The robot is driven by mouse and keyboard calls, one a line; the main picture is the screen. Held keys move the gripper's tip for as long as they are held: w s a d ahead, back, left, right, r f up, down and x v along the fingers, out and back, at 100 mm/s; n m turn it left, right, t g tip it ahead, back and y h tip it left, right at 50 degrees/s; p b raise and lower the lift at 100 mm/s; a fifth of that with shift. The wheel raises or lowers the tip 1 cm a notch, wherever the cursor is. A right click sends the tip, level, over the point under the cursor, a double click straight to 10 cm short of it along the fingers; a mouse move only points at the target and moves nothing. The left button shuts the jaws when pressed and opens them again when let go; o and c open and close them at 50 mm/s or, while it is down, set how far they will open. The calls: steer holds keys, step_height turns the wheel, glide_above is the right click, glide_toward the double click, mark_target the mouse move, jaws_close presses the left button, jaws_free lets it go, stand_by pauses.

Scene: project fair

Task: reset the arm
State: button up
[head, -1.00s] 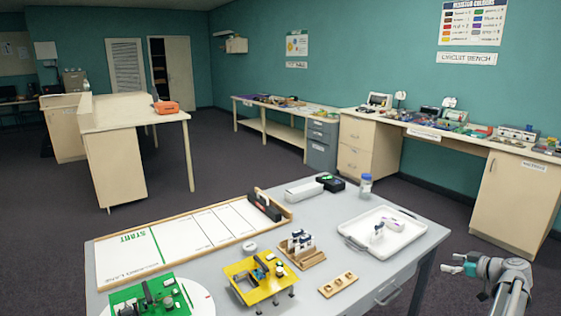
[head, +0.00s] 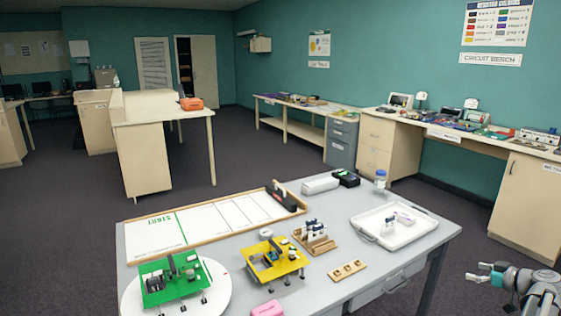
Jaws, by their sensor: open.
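My gripper (head: 481,272) is at the lower right of the head view, at the end of my grey arm (head: 535,290). It points left, with its jaws open and nothing between them. It hangs over open floor, to the right of the grey table (head: 345,205) and apart from it. Most of the arm is cut off by the bottom right corner of the picture.
The table holds a green board (head: 172,282), a yellow board (head: 275,260), a white START lane (head: 160,232), a white tray (head: 427,230), a wooden rack (head: 316,243) and a pink item (head: 268,309). Wall benches (head: 520,200) stand behind. Dark floor (head: 440,215) lies between.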

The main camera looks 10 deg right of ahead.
steer(key=w+a+f+g+y, duration=0.15)
steer(key=w+a, duration=0.25)
steer(key=a, duration=0.4)
steer(key=w+a+f+g, duration=0.3)
steer(key=w+a, duration=0.1)
steer(key=a, duration=0.5)
steer(key=a+f+g, duration=0.2)
steer(key=a, duration=0.7)
steer(key=a+f+m+g+h, duration=0.1)
steer(key=a+f+g, duration=0.1)
steer(key=a, duration=0.7)
steer(key=w+a+f+m+g, duration=0.1)
steer(key=a+g, duration=0.1)
steer(key=a, duration=0.7)
steer(key=shift+a+f+g+h, duration=0.25)
steer(key=shift+a+f, duration=0.15)
steer(key=s+a+f+m+g+h, duration=0.15)
steer(key=s+a+h, duration=0.35)
steer(key=a, duration=0.8)
step_height(320, 180, up, 16)
steer(key=y+p, duration=0.1)
steer(key=p, duration=1.5)
steer(key=shift+s, duration=0.25)
steer(key=shift+d+g, duration=0.1)
steer(key=shift+g, duration=0.15)
